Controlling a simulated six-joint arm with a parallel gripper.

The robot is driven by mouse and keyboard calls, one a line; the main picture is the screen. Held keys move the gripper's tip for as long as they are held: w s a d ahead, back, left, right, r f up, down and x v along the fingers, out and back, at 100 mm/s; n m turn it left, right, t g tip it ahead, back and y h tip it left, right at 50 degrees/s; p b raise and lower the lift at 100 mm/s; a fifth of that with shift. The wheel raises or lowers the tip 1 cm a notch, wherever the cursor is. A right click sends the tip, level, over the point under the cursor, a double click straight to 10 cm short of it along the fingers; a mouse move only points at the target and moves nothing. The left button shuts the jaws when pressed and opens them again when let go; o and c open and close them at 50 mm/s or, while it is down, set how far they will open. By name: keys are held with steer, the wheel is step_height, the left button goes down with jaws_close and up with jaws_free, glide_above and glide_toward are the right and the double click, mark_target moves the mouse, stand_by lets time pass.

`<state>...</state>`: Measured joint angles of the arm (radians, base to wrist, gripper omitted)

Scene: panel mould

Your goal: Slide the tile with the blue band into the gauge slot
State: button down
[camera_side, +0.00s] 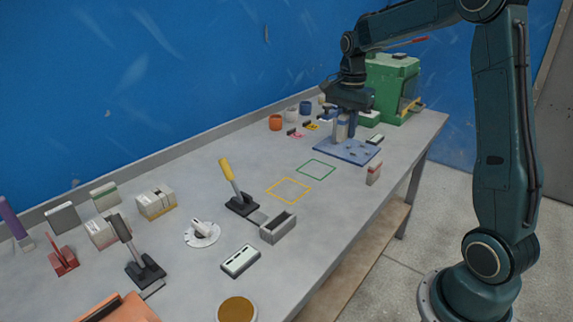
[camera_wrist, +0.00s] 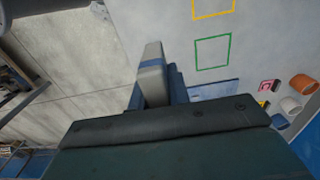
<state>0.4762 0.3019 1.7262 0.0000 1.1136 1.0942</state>
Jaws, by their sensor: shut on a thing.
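My gripper (camera_side: 345,126) is over the blue plate (camera_side: 327,151) on the right half of the bench. It is shut on a pale grey tile with a blue band. The tile (camera_wrist: 152,78) stands out between the fingers in the wrist view, its blue band (camera_wrist: 152,63) near the middle. In the side view the fingers mostly cover it, and I cannot tell whether it touches the plate. A grey open-topped block (camera_side: 278,229) with a long recess stands near the front edge; I cannot tell whether it is the gauge slot.
Green (camera_side: 317,168) and yellow (camera_side: 289,190) outlines mark empty bench. A green machine (camera_side: 393,88) and several cups (camera_side: 276,122) stand behind. Levers (camera_side: 235,190) and boxes fill the left.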

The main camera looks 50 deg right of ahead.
steer(key=w+a+f, duration=0.2)
steer(key=a+f, duration=0.2)
steer(key=a, duration=0.7)
steer(key=w+a+f, duration=0.2)
steer(key=a+f, duration=0.2)
steer(key=a, duration=0.6)
steer(key=shift+w+a+f, duration=0.3)
steer(key=shift+w+a, duration=0.05)
steer(key=shift+a, duration=0.05)
steer(key=shift+f, duration=0.15)
steer(key=shift+f, duration=2.75)
steer(key=shift+f, duration=0.85)
steer(key=c, duration=1.3)
jaws_free()
steer(key=shift+o, duration=0.2)
step_height(320, 180, up, 14)
